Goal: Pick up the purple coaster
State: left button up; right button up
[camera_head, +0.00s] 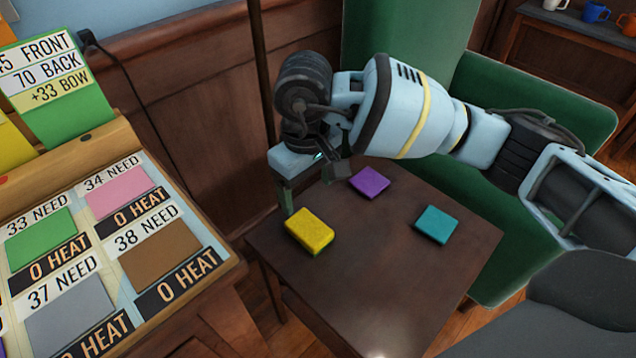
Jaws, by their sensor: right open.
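The purple coaster (369,182) lies flat near the back of a small dark wooden table (372,281). A yellow coaster (310,231) lies to its front left and a teal coaster (434,224) to its front right. My right arm reaches in from the right, over the back of the table. My right gripper (312,190) points down, open and empty, just left of the purple coaster and behind the yellow one. One finger is above the table's back left edge, the other close to the purple coaster. My left gripper is not in view.
A board (110,235) with coloured squares and labels stands at the left, close to the table. A green chair (530,130) stands behind and right of the table. A far shelf (570,38) holds mugs. The table's front half is clear.

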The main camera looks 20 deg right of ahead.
aim_at(368, 182)
jog(key=z, duration=0.95)
